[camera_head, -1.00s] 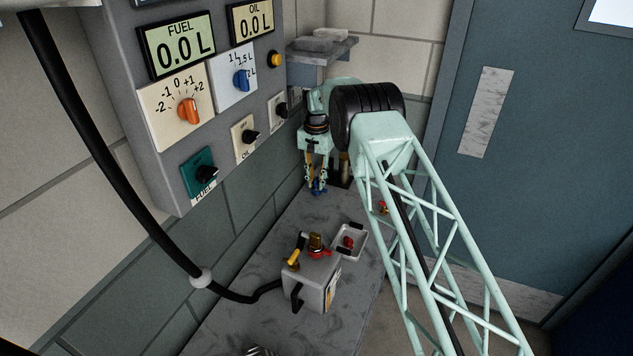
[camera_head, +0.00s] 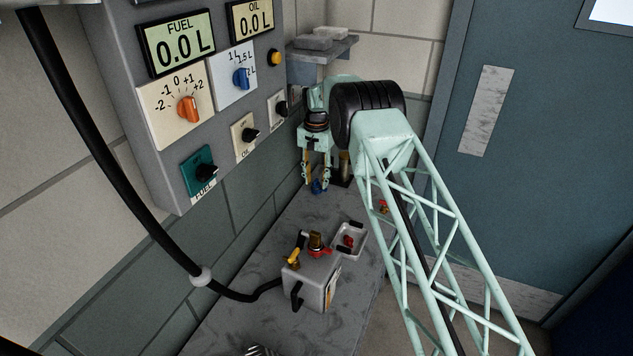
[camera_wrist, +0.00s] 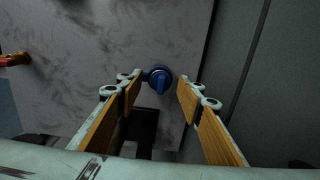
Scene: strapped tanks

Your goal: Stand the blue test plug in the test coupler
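The blue test plug (camera_head: 318,187) is low beneath my gripper (camera_head: 317,178) at the far end of the grey bench. In the wrist view the plug (camera_wrist: 160,80) appears from above as a blue round knob with a raised grip and a darker round rim. My gripper (camera_wrist: 160,95) is open, its two wood-coloured finger pads on either side of the plug with visible gaps. The plug looks upright. I cannot make out the test coupler as a separate part, nor tell whether the dark rim belongs to it.
A grey tank (camera_head: 313,283) with red and yellow fittings stands nearer on the bench, beside a small tray (camera_head: 352,240) with a red part. A panel (camera_head: 228,100) with knobs and displays is on the left wall. A dark opening (camera_wrist: 140,130) lies near the plug.

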